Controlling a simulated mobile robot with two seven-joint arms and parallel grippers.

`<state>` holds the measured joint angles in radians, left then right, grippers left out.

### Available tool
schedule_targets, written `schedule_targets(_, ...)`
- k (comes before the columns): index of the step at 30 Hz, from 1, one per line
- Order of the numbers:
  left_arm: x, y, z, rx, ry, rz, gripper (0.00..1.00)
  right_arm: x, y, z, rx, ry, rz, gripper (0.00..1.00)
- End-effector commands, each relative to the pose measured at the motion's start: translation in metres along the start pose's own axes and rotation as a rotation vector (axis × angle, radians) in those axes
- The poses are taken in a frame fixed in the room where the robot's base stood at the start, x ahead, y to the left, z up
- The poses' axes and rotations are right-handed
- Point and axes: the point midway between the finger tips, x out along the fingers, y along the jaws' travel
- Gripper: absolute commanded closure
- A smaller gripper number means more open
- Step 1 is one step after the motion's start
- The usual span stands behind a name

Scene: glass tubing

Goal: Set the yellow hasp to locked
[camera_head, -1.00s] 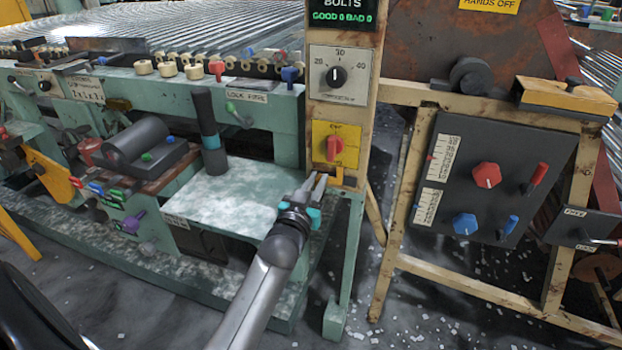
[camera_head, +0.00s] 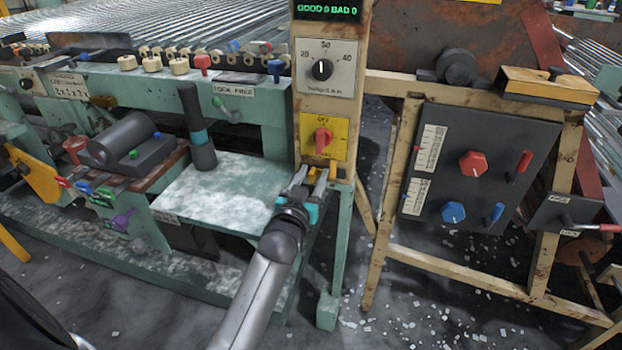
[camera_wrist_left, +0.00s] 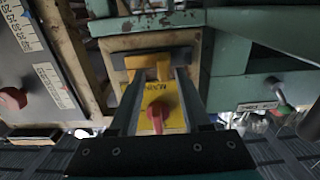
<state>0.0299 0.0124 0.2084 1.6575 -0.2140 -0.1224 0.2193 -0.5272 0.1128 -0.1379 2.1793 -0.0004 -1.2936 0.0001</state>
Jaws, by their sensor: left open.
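The yellow hasp (camera_head: 333,171) is a small block low on the cream post, below the yellow plate with the red rotary knob (camera_head: 322,138). In the left wrist view the hasp (camera_wrist_left: 148,64) sits on a dark mount, at the tips of my left gripper (camera_wrist_left: 159,76). My left gripper (camera_head: 311,177) is open, with one finger on either side of part of the hasp. I cannot tell whether the fingers touch it. The fingers hide part of the hasp in the head view. My right gripper is not in view.
The red knob (camera_wrist_left: 157,112) lies close by, between my fingers in the wrist view. A dial (camera_head: 321,70) is higher on the post. A green bench top (camera_head: 215,198) lies left of the post. A dark panel (camera_head: 470,185) with red and blue knobs stands to the right.

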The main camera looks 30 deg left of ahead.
Motion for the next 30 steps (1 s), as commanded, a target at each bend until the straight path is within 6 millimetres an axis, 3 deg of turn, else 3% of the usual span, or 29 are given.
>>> schedule_targets(4,-0.005,-0.001,0.0,0.001,-0.001,-0.001,0.53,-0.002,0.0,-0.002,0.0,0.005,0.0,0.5)
schedule_targets(8,-0.018,-0.001,-0.001,0.0,-0.002,-0.001,0.53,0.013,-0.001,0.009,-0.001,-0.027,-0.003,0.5)
schedule_targets(30,-0.132,0.0,-0.001,-0.001,-0.003,0.0,0.53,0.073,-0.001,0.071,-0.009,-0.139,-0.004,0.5)
